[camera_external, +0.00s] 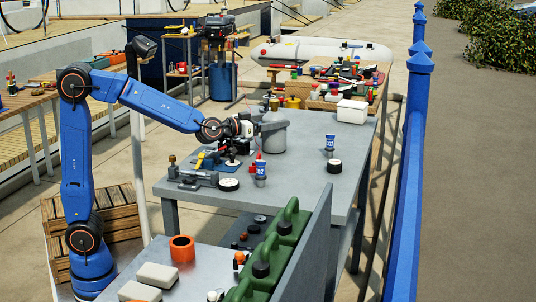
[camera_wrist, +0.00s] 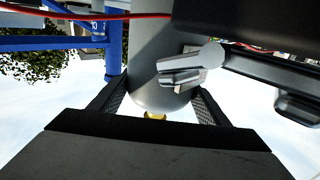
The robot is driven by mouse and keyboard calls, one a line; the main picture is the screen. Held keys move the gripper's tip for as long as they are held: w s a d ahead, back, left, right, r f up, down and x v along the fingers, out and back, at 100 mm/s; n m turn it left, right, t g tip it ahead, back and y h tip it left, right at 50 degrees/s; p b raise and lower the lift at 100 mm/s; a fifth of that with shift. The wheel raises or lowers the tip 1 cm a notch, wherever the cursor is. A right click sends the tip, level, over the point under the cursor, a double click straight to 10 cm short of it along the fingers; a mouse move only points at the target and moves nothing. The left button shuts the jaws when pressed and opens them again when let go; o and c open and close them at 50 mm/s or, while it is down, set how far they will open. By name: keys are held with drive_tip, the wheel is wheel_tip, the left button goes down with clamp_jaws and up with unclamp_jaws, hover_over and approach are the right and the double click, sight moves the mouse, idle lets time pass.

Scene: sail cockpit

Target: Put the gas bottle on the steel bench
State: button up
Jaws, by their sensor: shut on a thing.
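The gas bottle (camera_external: 273,134) is a grey, rounded cylinder at the back of the large grey steel bench (camera_external: 300,185) in the external view. It looks upright, with its base at or just above the bench top; I cannot tell whether it touches. My gripper (camera_external: 254,124) reaches it from the left, near its upper part. In the wrist view the bottle (camera_wrist: 155,60) stands between my two dark fingers (camera_wrist: 158,108), and the jaws are shut on it. A brass fitting shows at its end there. The far side of the bottle is hidden.
Left of the bottle, a vise-like tool (camera_external: 195,178) and a black-and-white disc (camera_external: 229,184) lie on the bench. A blue-and-white can (camera_external: 330,142), another disc (camera_external: 334,165) and a white box (camera_external: 351,111) stand at right. The bench's middle right is clear. Green jerrycans (camera_external: 290,220) stand in front.

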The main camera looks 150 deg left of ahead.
sight(274, 100)
wheel_tip(274, 100, up, 10)
drive_tip(key=shift+r, duration=0.1)
idle(0.4)
